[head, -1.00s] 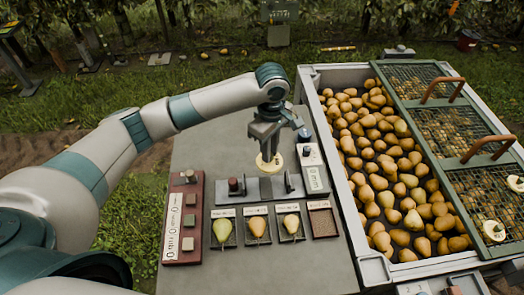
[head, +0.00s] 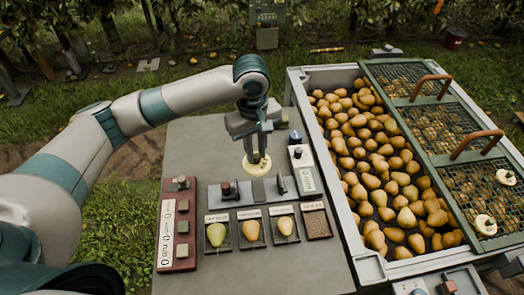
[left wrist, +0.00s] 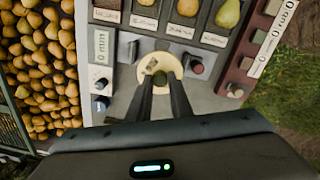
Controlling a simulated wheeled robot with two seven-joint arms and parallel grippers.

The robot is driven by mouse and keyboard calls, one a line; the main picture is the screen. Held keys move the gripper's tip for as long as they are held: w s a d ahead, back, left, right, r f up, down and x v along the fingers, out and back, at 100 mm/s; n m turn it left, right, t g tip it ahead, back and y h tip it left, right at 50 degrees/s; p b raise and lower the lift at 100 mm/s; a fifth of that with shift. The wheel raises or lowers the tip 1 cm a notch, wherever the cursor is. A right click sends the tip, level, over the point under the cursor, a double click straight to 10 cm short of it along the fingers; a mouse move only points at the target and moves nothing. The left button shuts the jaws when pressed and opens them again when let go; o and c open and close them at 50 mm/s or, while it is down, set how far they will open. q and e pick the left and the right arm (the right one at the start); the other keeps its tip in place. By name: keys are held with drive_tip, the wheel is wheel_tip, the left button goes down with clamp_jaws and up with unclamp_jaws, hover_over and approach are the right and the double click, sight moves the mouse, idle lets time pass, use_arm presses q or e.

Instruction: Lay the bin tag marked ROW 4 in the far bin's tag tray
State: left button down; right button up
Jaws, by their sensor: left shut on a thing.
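My left gripper (head: 253,152) is shut on a round pale-yellow tag (head: 257,166) and holds it over the grey bench, near its small levers. In the left wrist view the tag (left wrist: 163,68) sits between the fingertips with a dark knob at its middle. No lettering on it can be read. Two similar pale discs, one upper (head: 506,177) and one lower (head: 486,224), lie on the green mesh lid at the right. I cannot tell which tag is marked ROW 4, nor pick out the far bin's tag tray. My right gripper is not in view.
A large grey bin (head: 360,265) full of pears stands right of the bench (head: 200,150), under a partly covering mesh lid with brown handles (head: 432,84). Several pear sample trays (head: 250,234), a dark red panel (head: 166,200) and a grey display box (head: 305,178) occupy the bench.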

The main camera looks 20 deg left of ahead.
use_arm(q)
drive_tip(key=s+a+r+m, duration=0.2)
drive_tip(key=s+r+m, duration=0.4)
drive_tip(key=s+m, duration=0.3)
drive_tip(key=shift+s+a+r, duration=0.15)
drive_tip(key=shift+a+r, duration=0.1)
drive_tip(key=shift+a, duration=0.15)
